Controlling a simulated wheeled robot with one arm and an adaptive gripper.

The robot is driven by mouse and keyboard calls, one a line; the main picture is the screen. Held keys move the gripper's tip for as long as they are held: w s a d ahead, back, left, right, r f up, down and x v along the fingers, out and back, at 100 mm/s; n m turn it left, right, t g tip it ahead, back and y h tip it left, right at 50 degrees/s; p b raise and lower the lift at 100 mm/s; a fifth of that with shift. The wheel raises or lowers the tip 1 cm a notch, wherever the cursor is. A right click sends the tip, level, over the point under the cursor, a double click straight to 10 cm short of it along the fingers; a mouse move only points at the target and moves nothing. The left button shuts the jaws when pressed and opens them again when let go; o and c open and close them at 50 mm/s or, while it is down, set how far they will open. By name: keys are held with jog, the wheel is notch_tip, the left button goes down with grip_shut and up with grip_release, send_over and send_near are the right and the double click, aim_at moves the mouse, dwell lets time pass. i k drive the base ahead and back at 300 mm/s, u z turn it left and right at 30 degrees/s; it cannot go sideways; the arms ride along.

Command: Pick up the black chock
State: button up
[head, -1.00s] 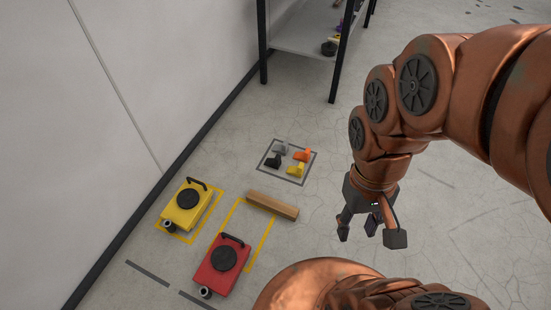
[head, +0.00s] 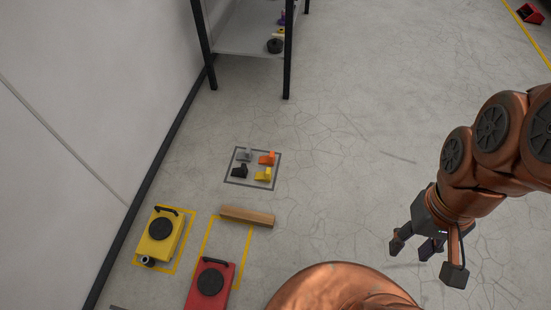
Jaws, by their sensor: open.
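The black chock (head: 239,171) sits on the floor at the lower left inside a grey marked square (head: 231,182). A grey chock (head: 244,154) is behind it, an orange chock (head: 267,158) is at the back right, and a yellow chock (head: 263,174) is to its right. My gripper (head: 426,262) is at the lower right, open and empty, with its fingers spread. It is well to the right of the chocks and apart from them.
A wooden beam (head: 247,216) lies in front of the square. A yellow device (head: 167,247) and a red device (head: 220,272) stand at the lower left. A shelf (head: 250,42) stands behind, near the wall. The floor right of the chocks is clear.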

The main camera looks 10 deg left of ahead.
aim_at(242, 171)
jog(key=z, duration=0.1)
jog(key=i, duration=2.7)
jog(key=u, duration=4.25)
jog(key=i, duration=0.5)
jog(key=z, duration=0.1)
